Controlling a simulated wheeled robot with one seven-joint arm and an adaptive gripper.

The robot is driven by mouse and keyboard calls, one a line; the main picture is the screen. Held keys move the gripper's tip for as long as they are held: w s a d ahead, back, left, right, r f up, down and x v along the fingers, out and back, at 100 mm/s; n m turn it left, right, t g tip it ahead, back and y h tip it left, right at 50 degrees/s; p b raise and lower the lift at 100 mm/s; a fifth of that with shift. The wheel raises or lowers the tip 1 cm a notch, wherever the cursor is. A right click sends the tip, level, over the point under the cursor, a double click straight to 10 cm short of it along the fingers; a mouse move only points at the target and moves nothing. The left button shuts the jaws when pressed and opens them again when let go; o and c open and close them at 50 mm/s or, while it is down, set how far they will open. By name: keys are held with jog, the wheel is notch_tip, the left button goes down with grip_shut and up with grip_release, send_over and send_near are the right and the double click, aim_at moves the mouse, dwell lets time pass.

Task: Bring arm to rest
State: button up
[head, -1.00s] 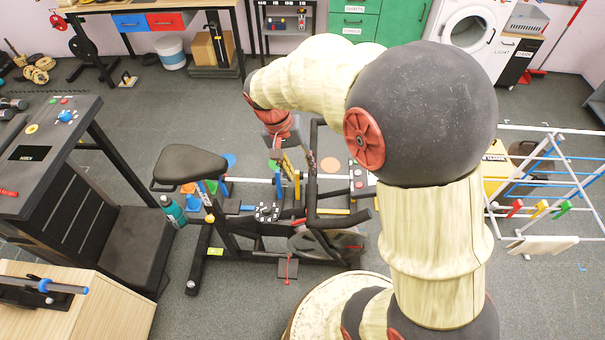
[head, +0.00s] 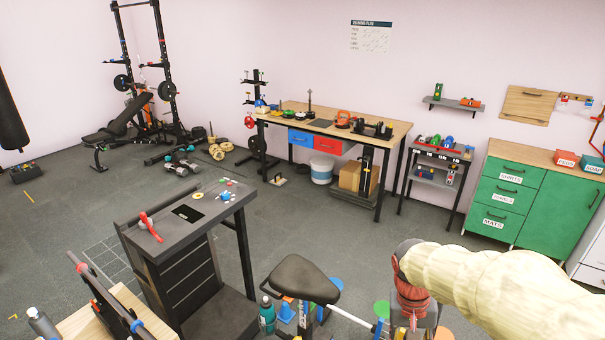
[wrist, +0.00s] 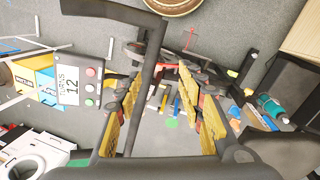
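My arm, cream with dark and red joints, enters the head view at the lower right and bends down to its wrist. My gripper (wrist: 161,84) shows in the wrist view with its two yellow-padded fingers apart and nothing between them. It points down over the exercise bike, whose dark frame crosses the wrist view. The bike's black seat (head: 300,278) stands left of my wrist in the head view. The gripper's fingers are mostly cut off at the bottom edge of the head view.
A treadmill (head: 185,250) stands left of the bike, with a teal bottle (head: 267,316) between them. A workbench (head: 395,135), a small shelf cart (head: 440,155) and a green cabinet (head: 535,200) line the back wall. Grey floor lies open before them.

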jog(key=s+a+r+n+t+y+b, duration=0.1)
jog(key=s+a+r+n+t+b, duration=0.2)
jog(key=s+a+r+t, duration=0.3)
jog(key=s+r+b, duration=0.1)
jog(key=s+r, duration=0.3)
jog(key=s, duration=0.1)
jog(key=shift+s+r+t+y+b, duration=0.2)
jog(key=shift+t+y+b, duration=0.1)
jog(key=shift+t, duration=0.1)
dwell(1.6)
